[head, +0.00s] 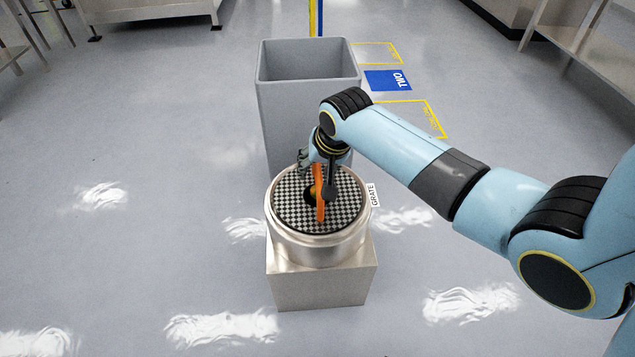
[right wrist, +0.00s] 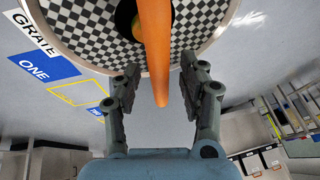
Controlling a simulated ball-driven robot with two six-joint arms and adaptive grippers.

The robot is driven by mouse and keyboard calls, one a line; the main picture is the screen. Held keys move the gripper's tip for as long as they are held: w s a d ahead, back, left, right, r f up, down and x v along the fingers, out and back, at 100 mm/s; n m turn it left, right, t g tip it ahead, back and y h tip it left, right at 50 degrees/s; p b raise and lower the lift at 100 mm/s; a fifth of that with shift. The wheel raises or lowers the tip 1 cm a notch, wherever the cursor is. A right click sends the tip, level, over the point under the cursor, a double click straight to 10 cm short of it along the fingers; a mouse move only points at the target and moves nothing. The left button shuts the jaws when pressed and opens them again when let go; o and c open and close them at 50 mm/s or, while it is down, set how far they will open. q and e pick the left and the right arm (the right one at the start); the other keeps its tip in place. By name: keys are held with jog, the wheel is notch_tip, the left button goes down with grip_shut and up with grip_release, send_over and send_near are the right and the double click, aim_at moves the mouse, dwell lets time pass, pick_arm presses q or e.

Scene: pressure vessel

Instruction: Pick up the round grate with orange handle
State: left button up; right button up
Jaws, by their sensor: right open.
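The round grate (head: 290,207) has a black-and-white checkered face and lies in the top of a round metal vessel (head: 318,250). Its orange handle (head: 320,196) stands up across the middle. My right gripper (head: 322,172) is over the grate at the handle, and its fingers partly hide it. In the right wrist view, the two fingers of my right gripper (right wrist: 159,80) are apart. The orange handle (right wrist: 155,45) runs between and beyond the fingertips, and the checkered grate (right wrist: 90,25) is behind it. I cannot tell whether a finger touches the handle. My left gripper is not in view.
A tall grey bin (head: 308,95) stands just behind the vessel. The vessel sits on a square metal pedestal (head: 322,286). A "GRATE" label (head: 372,195) is at the vessel's right side. Open floor lies to the left and in front.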

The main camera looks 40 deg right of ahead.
grip_shut()
dwell(0.3)
jog(key=shift+w+r, duration=0.1)
jog(key=shift+r, duration=0.1)
dwell(0.4)
